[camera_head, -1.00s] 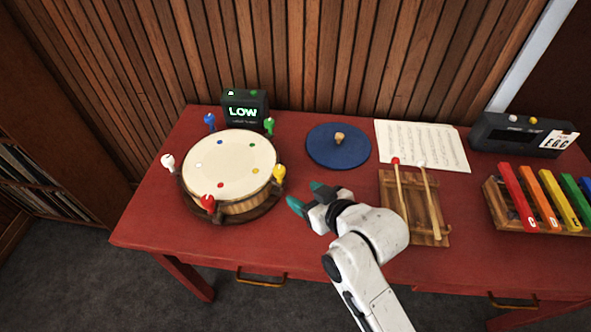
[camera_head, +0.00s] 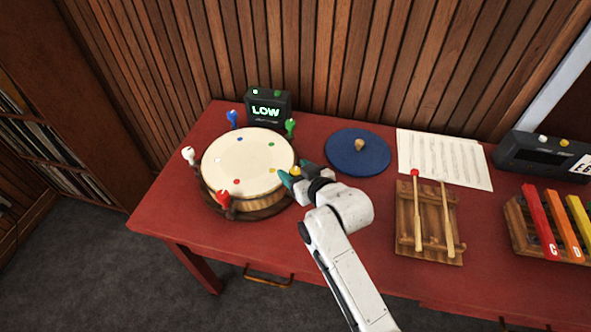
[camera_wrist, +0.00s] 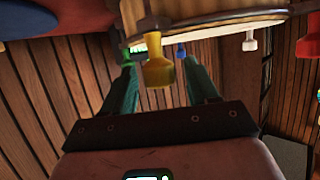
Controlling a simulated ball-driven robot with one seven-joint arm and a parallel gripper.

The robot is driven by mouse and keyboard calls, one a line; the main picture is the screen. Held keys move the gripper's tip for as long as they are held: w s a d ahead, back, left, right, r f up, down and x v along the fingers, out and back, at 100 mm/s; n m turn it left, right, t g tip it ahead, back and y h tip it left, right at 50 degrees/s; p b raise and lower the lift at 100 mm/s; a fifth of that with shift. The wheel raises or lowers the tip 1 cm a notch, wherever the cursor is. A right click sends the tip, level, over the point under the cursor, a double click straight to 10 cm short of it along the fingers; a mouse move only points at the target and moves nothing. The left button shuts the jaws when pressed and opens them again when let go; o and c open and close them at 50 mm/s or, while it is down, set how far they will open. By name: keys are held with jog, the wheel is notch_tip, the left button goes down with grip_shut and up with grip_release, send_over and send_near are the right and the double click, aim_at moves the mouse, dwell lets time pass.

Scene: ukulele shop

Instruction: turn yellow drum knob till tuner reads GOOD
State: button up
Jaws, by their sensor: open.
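The cream-topped drum (camera_head: 248,158) sits on the left of the red table, with coloured knobs around its rim. The yellow knob (camera_wrist: 158,68) stands between the two teal fingers of my gripper (camera_wrist: 160,75) in the wrist view. The fingers are open, with a gap visible on both sides of the knob. In the head view my gripper (camera_head: 295,174) is at the drum's right edge and mostly hides the yellow knob (camera_head: 296,170). The black tuner (camera_head: 268,108) behind the drum reads LOW in green.
Red (camera_head: 224,199), white (camera_head: 189,155), blue (camera_head: 233,118) and green (camera_head: 290,126) knobs stand around the drum. A blue disc (camera_head: 345,162) with a wooden knob lies to the right. Mallets on a wooden rack (camera_head: 433,232) and sheet music (camera_head: 450,150) lie further right.

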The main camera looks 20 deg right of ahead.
jog(key=shift+w+f, duration=0.1)
jog(key=shift+w, duration=0.05)
jog(key=c, duration=0.9)
jog(key=shift+c, duration=0.2)
jog(key=shift+a+f+m+h+b, duration=0.1)
jog(key=shift+m+h+b, duration=0.2)
jog(key=shift+m+h, duration=0.25)
jog(key=shift+h, duration=0.35)
jog(key=m+h+b, duration=0.1)
jog(key=b, duration=0.1)
jog(key=m+h+b, duration=0.1)
jog(key=b, duration=0.1)
jog(key=shift+f+m+h, duration=0.2)
jog(key=shift+m+h, duration=0.05)
jog(key=shift+h, duration=0.05)
jog(key=m+h+b, duration=0.2)
jog(key=b, duration=0.1)
jog(key=shift+r+g+b, duration=0.15)
jog(key=shift+g+b, duration=0.15)
jog(key=shift+b, duration=0.05)
jog(key=shift+r+h, duration=0.15)
jog(key=shift+h, duration=0.15)
